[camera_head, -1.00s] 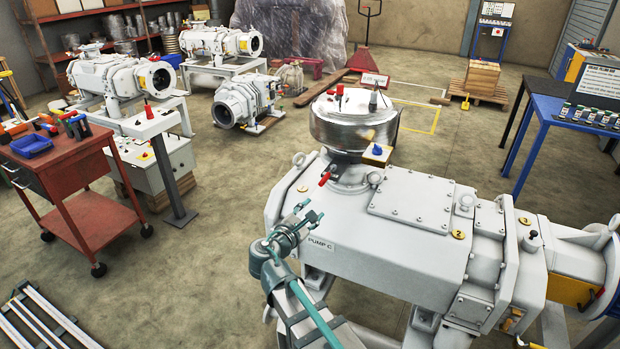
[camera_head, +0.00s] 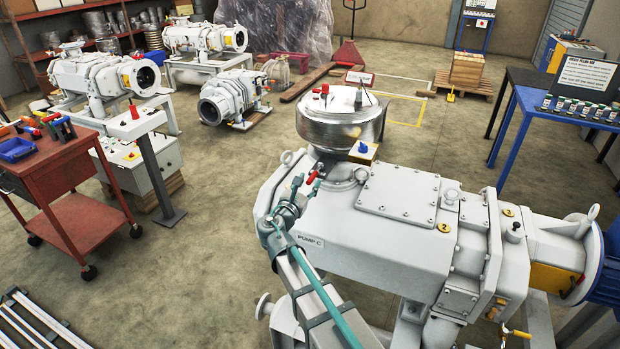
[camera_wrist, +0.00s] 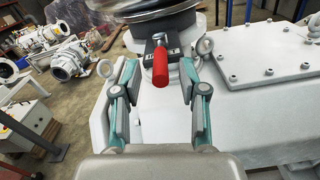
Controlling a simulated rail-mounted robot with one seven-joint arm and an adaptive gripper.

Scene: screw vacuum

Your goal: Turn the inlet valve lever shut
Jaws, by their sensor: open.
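My gripper (camera_wrist: 158,80) is open, with one teal-and-grey finger on each side of the lever. A gap shows between the grip and each finger. In the head view my gripper (camera_head: 307,186) is at the lever, above the near left end of the pump marked PUMP C (camera_head: 395,245).
The steel vessel (camera_head: 341,122) stands just beyond the lever. A yellow box with a blue knob (camera_head: 363,149) is to its right. Lifting eyes (camera_wrist: 204,46) and a bolted cover plate (camera_wrist: 265,52) rise from the pump top. A red cart (camera_head: 65,180) stands at left.

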